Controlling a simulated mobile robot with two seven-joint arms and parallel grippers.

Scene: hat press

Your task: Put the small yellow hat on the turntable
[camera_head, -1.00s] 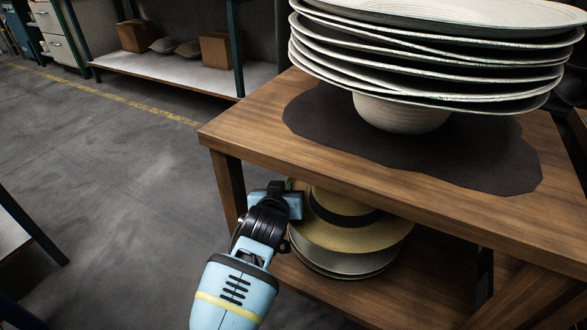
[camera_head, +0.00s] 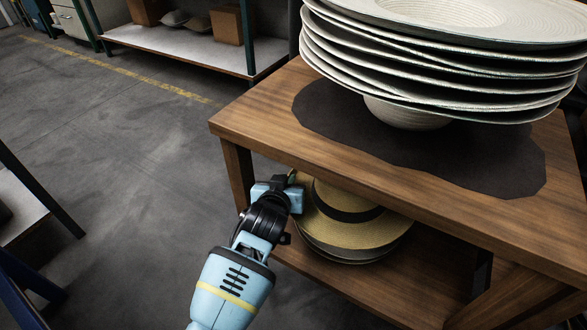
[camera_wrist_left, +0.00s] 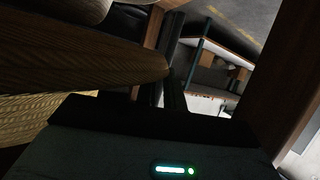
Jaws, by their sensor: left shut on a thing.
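The small yellow hat (camera_head: 345,228) has a straw brim and a black band. It sits at the top of a short stack of hats (camera_head: 350,258) on the lower shelf of the wooden table. My left gripper (camera_head: 292,186) is at the left edge of its brim and is shut on it. The fingertips are mostly hidden by the gripper body. In the left wrist view a woven brim (camera_wrist_left: 85,65) reaches to the dark finger (camera_wrist_left: 174,80). My right gripper is not in view. I cannot make out a turntable.
The wooden table top (camera_head: 250,115) overhangs the hats closely. A tall stack of wide pale hats (camera_head: 430,60) stands on it over a dark mat (camera_head: 480,165). A table leg (camera_head: 238,175) is just left of my gripper. Open floor (camera_head: 120,170) lies to the left.

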